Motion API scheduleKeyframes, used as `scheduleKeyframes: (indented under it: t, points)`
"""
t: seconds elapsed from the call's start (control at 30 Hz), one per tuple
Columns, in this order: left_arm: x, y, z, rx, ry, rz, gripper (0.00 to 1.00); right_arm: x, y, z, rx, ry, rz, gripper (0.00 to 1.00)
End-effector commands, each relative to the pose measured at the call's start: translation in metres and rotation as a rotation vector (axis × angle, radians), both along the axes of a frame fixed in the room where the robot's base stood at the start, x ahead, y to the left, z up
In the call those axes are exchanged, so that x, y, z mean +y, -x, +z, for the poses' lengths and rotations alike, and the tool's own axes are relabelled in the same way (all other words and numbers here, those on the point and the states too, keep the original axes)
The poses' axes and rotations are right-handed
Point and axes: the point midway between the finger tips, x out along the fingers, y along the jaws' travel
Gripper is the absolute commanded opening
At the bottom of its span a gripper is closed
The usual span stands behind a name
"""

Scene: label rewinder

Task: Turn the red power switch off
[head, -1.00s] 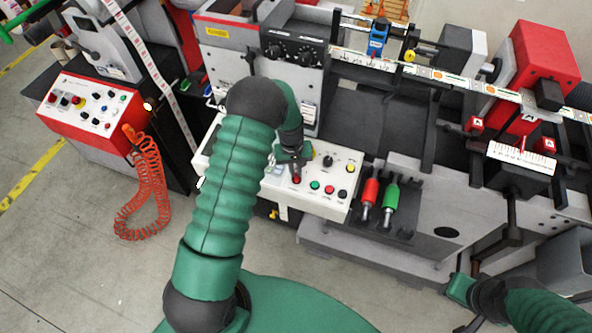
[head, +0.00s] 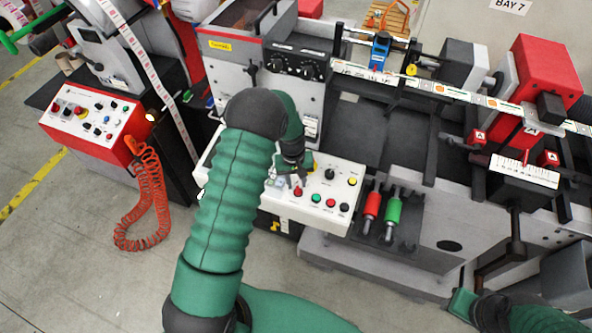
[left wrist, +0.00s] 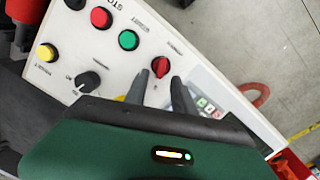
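The red power switch (head: 298,191) is a small red rotary knob on the white control panel (head: 268,198). It also shows in the left wrist view (left wrist: 160,67), with a ridge across its face. My left gripper (head: 294,180) is over the panel at this knob. In the left wrist view its two dark fingers (left wrist: 158,88) are apart, with the knob just past their tips and between their lines. Nothing is held, and I cannot tell whether a finger touches the knob. My right gripper (head: 461,303) is low at the right, and its fingers are unclear.
A green button (head: 316,198), a red button (head: 330,203), a black button (head: 344,207), a yellow button (head: 352,181) and a black knob (head: 329,174) sit close by. A keypad (left wrist: 205,106) is beside the switch. Red and green handled tools (head: 382,212) stand right of the panel.

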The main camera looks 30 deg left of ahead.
Motion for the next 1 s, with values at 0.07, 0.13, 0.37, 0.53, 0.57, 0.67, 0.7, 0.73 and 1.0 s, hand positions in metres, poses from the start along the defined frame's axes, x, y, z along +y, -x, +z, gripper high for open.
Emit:
scheduleKeyframes:
  t: [0.07, 0.13, 0.37, 0.53, 0.57, 0.67, 0.7, 0.73, 1.0]
  points:
    - [0.001, -0.001, 0.017, -0.006, -0.002, -0.001, 0.31, 0.000, 0.000, -0.007, 0.000, 0.000, 0.000, 0.36]
    - [0.002, -0.001, 0.036, -0.006, -0.002, -0.001, 0.31, 0.000, 0.000, -0.012, 0.000, 0.000, 0.000, 0.36]
    - [0.005, 0.002, 0.104, -0.004, -0.002, 0.000, 0.31, 0.000, 0.000, -0.025, 0.000, 0.000, 0.000, 0.36]
    - [0.006, 0.004, 0.139, 0.003, -0.001, 0.000, 0.31, 0.000, 0.000, -0.029, 0.000, 0.000, 0.000, 0.36]
    - [0.006, 0.004, 0.142, 0.003, -0.001, 0.000, 0.31, 0.000, 0.000, -0.029, 0.000, 0.000, 0.000, 0.36]
    - [0.006, 0.005, 0.150, 0.006, 0.000, 0.001, 0.31, 0.000, 0.000, -0.030, 0.000, 0.000, 0.000, 0.36]
    - [0.006, 0.005, 0.151, 0.006, 0.000, 0.001, 0.31, 0.000, 0.000, -0.030, 0.000, 0.000, 0.000, 0.36]
    - [0.007, 0.005, 0.151, 0.007, 0.001, 0.001, 0.31, 0.000, 0.000, -0.030, 0.000, 0.000, 0.000, 0.36]
    - [0.007, 0.005, 0.151, 0.006, 0.000, 0.001, 0.31, 0.000, 0.000, -0.029, 0.000, 0.000, 0.000, 0.36]
